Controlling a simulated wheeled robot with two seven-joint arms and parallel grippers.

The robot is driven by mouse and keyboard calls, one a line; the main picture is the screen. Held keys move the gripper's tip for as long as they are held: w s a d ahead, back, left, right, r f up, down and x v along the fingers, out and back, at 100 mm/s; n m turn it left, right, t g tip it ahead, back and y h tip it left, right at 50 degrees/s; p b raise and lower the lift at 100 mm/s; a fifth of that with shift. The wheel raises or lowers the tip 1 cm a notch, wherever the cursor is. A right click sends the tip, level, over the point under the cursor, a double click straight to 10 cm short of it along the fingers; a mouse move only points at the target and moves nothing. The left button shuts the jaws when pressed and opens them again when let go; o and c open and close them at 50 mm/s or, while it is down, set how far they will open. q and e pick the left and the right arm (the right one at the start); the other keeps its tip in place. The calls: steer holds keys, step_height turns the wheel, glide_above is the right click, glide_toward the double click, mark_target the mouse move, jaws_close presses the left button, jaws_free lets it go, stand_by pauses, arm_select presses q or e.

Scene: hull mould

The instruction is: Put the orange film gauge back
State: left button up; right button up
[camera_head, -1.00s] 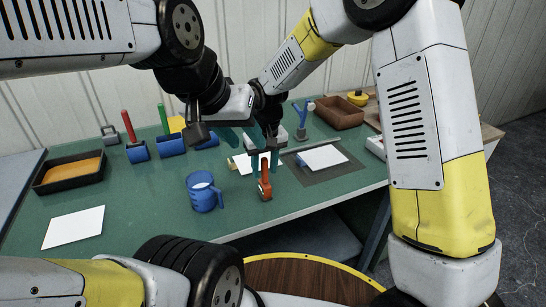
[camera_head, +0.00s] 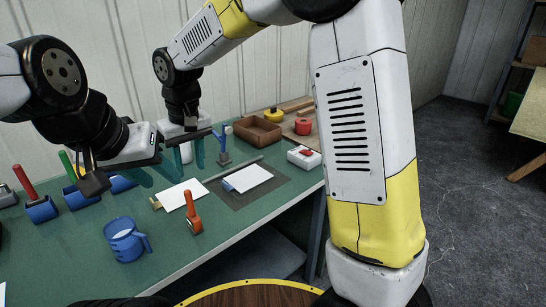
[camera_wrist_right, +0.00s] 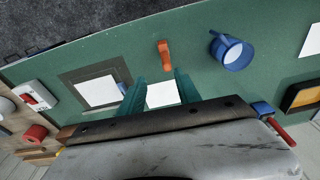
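The orange film gauge (camera_head: 193,212) is on the green table near its front edge, right of a blue mug (camera_head: 126,240). It also shows in the right wrist view (camera_wrist_right: 165,54), beyond the fingertips and touching neither. My right gripper (camera_head: 189,158) is above the table, behind the gauge; in the right wrist view its teal fingers (camera_wrist_right: 160,82) are apart with nothing between them. My left gripper (camera_head: 150,178) hangs above the table at the left; its teal fingers are partly hidden by its own body, so their gap is unclear.
A white sheet (camera_head: 181,195) lies just behind the gauge. Another sheet (camera_head: 247,178) lies on a dark mat (camera_head: 272,190). Blue rollers (camera_head: 42,208), a blue stand (camera_head: 222,150), a brown tray (camera_head: 258,131) and a white box (camera_head: 304,158) stand around. The table's front right is clear.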

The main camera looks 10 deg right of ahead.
steer(key=s+d+r+m+t, duration=0.1)
steer(key=s+d+r, duration=0.15)
steer(key=d, duration=0.25)
steer(key=s+d+r+m+y, duration=0.1)
steer(key=d+r, duration=0.2)
steer(key=d, duration=0.3)
steer(key=s+d+r+m+t, duration=0.1)
steer(key=s+d+r, duration=0.1)
steer(key=d, duration=0.3)
steer(key=s+d+m+t, duration=0.2)
steer(key=s+d+m, duration=0.1)
steer(key=s+d, duration=0.7)
steer(key=shift+s+t, duration=0.4)
